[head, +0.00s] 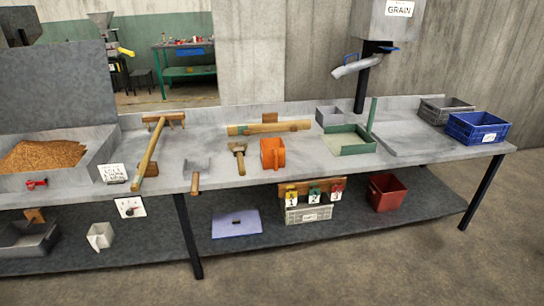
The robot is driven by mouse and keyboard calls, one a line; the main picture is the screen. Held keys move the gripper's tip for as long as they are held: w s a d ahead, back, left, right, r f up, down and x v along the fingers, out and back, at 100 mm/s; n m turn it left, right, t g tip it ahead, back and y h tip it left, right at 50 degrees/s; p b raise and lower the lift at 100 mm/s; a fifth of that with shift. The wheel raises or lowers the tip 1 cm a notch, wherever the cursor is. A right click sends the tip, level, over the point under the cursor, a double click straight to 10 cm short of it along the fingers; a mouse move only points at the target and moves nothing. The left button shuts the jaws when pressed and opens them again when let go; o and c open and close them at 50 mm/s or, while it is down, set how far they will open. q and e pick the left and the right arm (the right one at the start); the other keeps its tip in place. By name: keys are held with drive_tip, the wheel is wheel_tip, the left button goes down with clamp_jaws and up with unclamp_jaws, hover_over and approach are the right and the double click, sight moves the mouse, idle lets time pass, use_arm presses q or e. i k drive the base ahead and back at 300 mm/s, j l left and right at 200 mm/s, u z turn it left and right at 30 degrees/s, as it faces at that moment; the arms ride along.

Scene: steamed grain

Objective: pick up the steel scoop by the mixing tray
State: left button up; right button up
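A grey steel scoop (196,165) with a short wooden handle (195,184) lies on the bench top, its handle pointing to the front edge. To its left, a grey tray (100,141) holds a heap of brown grain (42,156); this looks like the mixing tray. A wooden rake (149,154) lies between tray and scoop, its head toward the back. Neither of my grippers is in view.
Right of the scoop lie a brush (238,156), an orange scoop-like container (272,153) and a wooden roller (269,128). A green-sided tray (350,145) and a blue crate (478,128) stand farther right. A small sign (112,173) stands by the grain tray.

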sight(194, 171)
drive_tip(key=j+z, duration=0.1)
drive_tip(key=z, duration=0.4)
drive_tip(key=i+j+z, duration=0.1)
drive_tip(key=j+z, duration=0.15)
drive_tip(key=j, duration=0.15)
drive_tip(key=j+z, duration=0.3)
drive_tip(key=j, duration=0.15)
drive_tip(key=j+z, duration=0.2)
drive_tip(key=j, duration=1.75)
drive_tip(key=j+z, duration=0.15)
drive_tip(key=j, duration=0.9)
drive_tip(key=k, duration=0.1)
